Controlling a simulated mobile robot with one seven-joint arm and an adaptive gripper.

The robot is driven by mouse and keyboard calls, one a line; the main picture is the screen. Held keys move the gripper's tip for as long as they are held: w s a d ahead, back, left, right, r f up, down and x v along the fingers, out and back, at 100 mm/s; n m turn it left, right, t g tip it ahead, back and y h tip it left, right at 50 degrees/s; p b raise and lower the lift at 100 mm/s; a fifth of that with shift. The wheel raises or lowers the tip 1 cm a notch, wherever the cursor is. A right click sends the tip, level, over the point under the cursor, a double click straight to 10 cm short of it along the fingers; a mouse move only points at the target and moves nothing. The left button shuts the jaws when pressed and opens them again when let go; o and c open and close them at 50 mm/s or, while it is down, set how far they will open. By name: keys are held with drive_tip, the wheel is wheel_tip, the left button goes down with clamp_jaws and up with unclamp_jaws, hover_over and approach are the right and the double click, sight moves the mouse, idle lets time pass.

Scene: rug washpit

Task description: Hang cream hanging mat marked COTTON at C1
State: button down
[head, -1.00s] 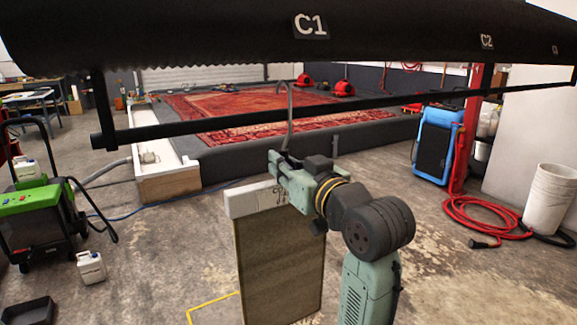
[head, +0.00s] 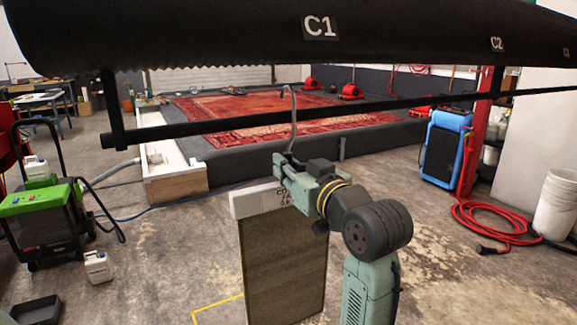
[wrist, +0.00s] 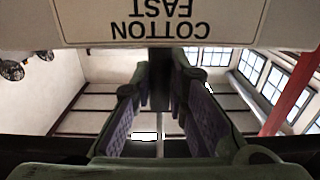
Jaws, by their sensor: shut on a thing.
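My gripper (head: 284,160) is shut on the lower stem of a grey hook (head: 293,118). The hanging mat, with a pale header (head: 256,204) and an olive-brown body (head: 284,262), hangs upright below it. In the wrist view the header (wrist: 230,12) reads COTTON FAST upside down, in front of the gripper fingers (wrist: 160,85). The C1 label (head: 320,27) is on a dark overhead cover. Below it runs a black rail (head: 400,104). The hook's curved top shows above the rail line in the picture; I cannot tell whether it touches the rail.
The C2 label (head: 497,44) is farther right. Beyond the rail lies a pit with a red rug (head: 260,108). A green machine (head: 45,215) stands left. A blue machine (head: 443,150), red hose (head: 490,222) and white bucket (head: 556,200) are right. Floor around the mat is open.

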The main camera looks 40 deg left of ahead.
drive_tip(key=shift+f+b, duration=1.1)
drive_tip(key=shift+f, duration=0.6)
drive_tip(key=c, duration=1.5)
unclamp_jaws()
